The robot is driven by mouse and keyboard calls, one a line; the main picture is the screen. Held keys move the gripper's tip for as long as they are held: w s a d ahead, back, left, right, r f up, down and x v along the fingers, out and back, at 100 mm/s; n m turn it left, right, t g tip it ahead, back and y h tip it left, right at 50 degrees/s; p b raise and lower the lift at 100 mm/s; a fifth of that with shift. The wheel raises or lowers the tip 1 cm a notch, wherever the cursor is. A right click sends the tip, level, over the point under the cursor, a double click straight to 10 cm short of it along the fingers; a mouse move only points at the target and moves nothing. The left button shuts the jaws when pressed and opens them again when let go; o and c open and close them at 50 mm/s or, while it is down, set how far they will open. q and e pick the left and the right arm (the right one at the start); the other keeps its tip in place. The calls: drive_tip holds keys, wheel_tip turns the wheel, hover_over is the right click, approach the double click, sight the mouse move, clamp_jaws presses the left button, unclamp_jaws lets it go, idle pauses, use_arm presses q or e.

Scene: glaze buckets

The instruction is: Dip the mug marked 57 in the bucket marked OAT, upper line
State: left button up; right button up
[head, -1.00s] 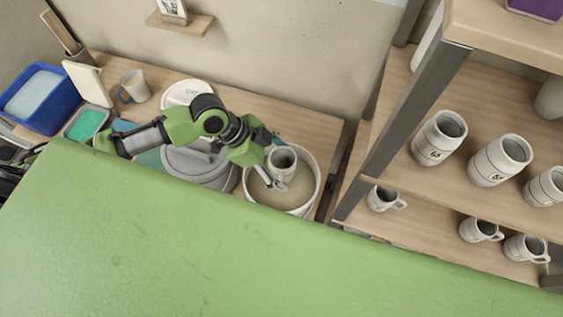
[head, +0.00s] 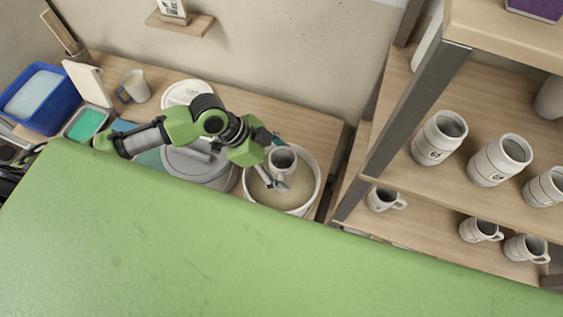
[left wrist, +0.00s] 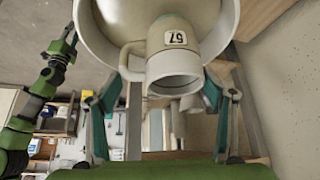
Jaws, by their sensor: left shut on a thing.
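A light mug (head: 283,162) is upright inside the round white bucket (head: 318,185), which holds beige glaze (head: 262,194). My left gripper (head: 279,163) is shut on the mug's sides. In the left wrist view the mug (left wrist: 175,65) has its open rim towards the camera. Its small number tag (left wrist: 176,38) is hard to read, 57 or 67. The bucket (left wrist: 100,45) is behind the mug there. How deep the mug's base is in the glaze is unclear. No bucket marking is readable. Another green arm of mine shows in the left wrist view; its jaws are too small to judge.
A grey lidded bucket (head: 195,168) and a white lid (head: 186,93) are left of the open bucket. Shelves (head: 447,196) with several mugs stand right.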

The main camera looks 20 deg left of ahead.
use_arm(q)
drive_tip(key=shift+r, duration=0.1)
wheel_tip(320, 180, up, 8)
drive_tip(key=p, duration=0.6)
drive_tip(key=shift+f+p, duration=0.25)
drive_tip(key=shift+p, duration=0.05)
